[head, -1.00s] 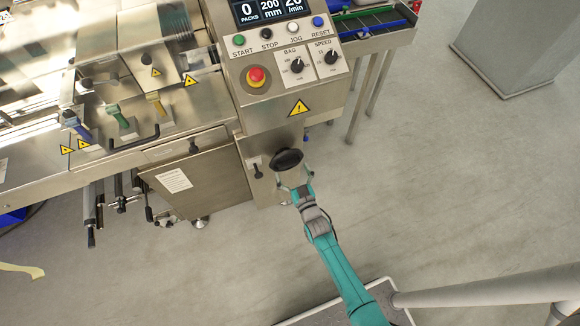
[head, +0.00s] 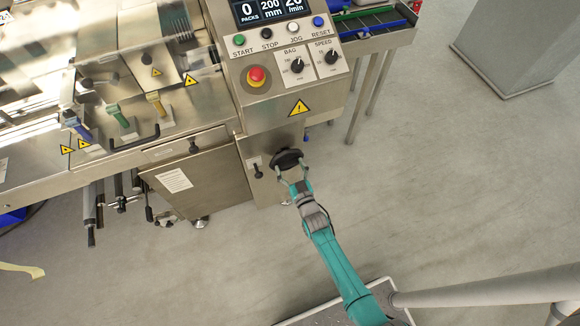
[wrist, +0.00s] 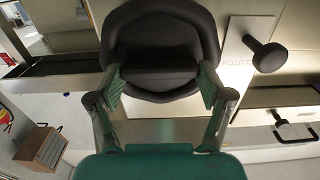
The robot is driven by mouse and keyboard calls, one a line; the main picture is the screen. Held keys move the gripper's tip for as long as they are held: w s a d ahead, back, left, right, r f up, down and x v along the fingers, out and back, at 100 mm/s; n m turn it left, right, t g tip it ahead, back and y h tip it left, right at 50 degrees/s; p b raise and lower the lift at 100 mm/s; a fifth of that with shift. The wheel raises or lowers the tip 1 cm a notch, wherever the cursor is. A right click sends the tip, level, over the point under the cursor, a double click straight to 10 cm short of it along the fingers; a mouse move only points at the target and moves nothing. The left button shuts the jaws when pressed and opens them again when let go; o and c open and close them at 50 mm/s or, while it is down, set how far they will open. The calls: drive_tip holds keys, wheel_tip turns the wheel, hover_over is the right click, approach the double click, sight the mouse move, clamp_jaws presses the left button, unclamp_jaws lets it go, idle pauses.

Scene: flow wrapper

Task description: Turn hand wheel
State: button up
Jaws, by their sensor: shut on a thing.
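The black hand wheel (head: 287,157) sits on the front of the steel machine cabinet, below the control panel. In the wrist view the wheel (wrist: 158,50) fills the upper middle, dark and rounded with a flat face. My gripper (head: 290,172) reaches it from below. In the wrist view my gripper (wrist: 164,88) has its two green-padded fingers on either side of the wheel's lower part, shut on it. The wheel's mount behind it is hidden.
A black knob (wrist: 268,56) stands right of the wheel in the wrist view, beside a plate lettered "CLUTCH". The control panel (head: 283,65) with a red stop button (head: 256,76) is above. A cabinet door (head: 196,181) is to the left. Open floor (head: 440,200) lies right.

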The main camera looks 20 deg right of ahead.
drive_tip(key=shift+m, duration=0.3)
drive_tip(key=m, duration=0.3)
drive_tip(key=shift+d+m, duration=0.1)
drive_tip(key=shift+m, duration=0.3)
drive_tip(key=m, duration=0.4)
drive_tip(key=shift+d+m, duration=0.1)
drive_tip(key=shift+m, duration=0.2)
drive_tip(key=m, duration=0.4)
drive_tip(key=shift+f, duration=0.1)
drive_tip(key=m, duration=0.4)
drive_tip(key=shift+f+m, duration=0.1)
drive_tip(key=shift+m, duration=0.2)
drive_tip(key=shift+d, duration=0.1)
drive_tip(key=o, duration=1.1)
